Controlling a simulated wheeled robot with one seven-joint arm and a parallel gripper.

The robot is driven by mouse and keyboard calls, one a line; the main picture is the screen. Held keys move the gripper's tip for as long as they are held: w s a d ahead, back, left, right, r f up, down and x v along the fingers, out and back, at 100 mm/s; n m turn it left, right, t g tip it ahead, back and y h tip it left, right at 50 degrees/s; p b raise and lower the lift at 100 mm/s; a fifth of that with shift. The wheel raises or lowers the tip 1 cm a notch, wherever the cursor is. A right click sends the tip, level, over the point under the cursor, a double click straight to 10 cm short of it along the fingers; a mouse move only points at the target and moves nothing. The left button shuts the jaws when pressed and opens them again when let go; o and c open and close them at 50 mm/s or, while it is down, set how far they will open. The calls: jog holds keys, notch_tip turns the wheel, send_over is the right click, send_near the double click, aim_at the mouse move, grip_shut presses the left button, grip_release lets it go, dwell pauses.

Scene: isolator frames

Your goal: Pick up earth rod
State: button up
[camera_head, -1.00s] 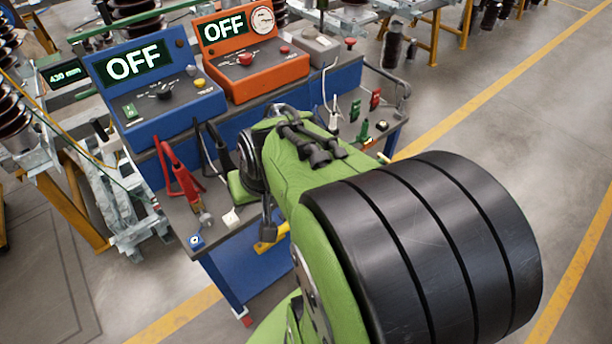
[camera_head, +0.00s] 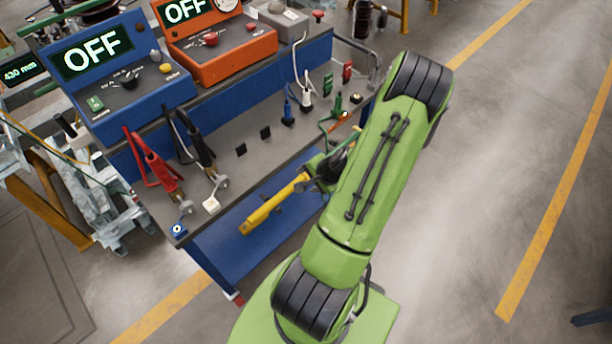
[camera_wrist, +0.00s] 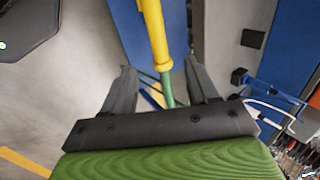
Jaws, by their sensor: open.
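The earth rod shows as a yellow bar (camera_head: 272,205) along the front side of the blue bench, its far end hidden by my arm in the head view. In the wrist view the yellow rod (camera_wrist: 154,35) comes down from the top and continues as a thinner green part between my fingers. My gripper (camera_wrist: 162,82) is open, with one finger on each side of the rod; I cannot tell whether either touches it. In the head view my gripper (camera_head: 325,172) is mostly hidden behind my arm, by the bench's front edge.
The blue bench (camera_head: 245,250) carries a blue control box (camera_head: 120,80), an orange control box (camera_head: 215,45), red clamps (camera_head: 160,170) and black clamps (camera_head: 200,150). Several small plugs stand at the bench's right. Open floor (camera_head: 490,190) lies to the right.

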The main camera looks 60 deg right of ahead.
jog(key=b+x, duration=0.1)
jog(key=x, duration=0.9)
jog(key=shift+f, duration=0.15)
jog(key=shift+s, duration=0.1)
jog(key=shift+c, duration=0.4)
grip_shut()
